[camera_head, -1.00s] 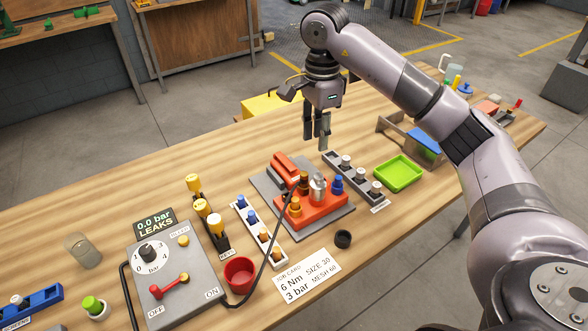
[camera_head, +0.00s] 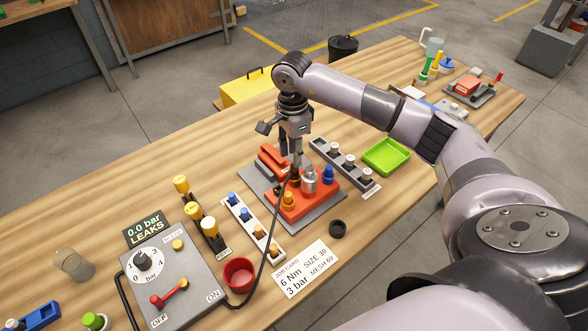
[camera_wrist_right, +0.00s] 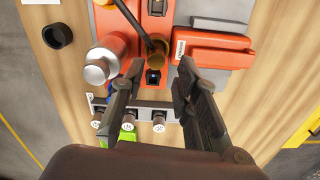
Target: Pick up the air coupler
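The air coupler appears to be the brown, brass-like cylinder (camera_wrist_right: 157,53) at the end of the black hose, on the red fixture block (camera_wrist_right: 110,22). In the head view its place on the red block (camera_head: 312,208) is partly hidden by my fingers. My right gripper (camera_head: 292,158) points down over the block. In the right wrist view the gripper (camera_wrist_right: 160,68) is open and empty, with the coupler just beyond the gap between its fingertips. I cannot tell whether they touch it. My left gripper is not in view.
A silver cylinder (camera_head: 309,181) stands close beside the coupler. The black hose (camera_head: 262,262) runs to the grey control box (camera_head: 185,285). A rack of small parts (camera_head: 343,168), a green tray (camera_head: 386,155) and a black ring (camera_head: 337,228) are nearby.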

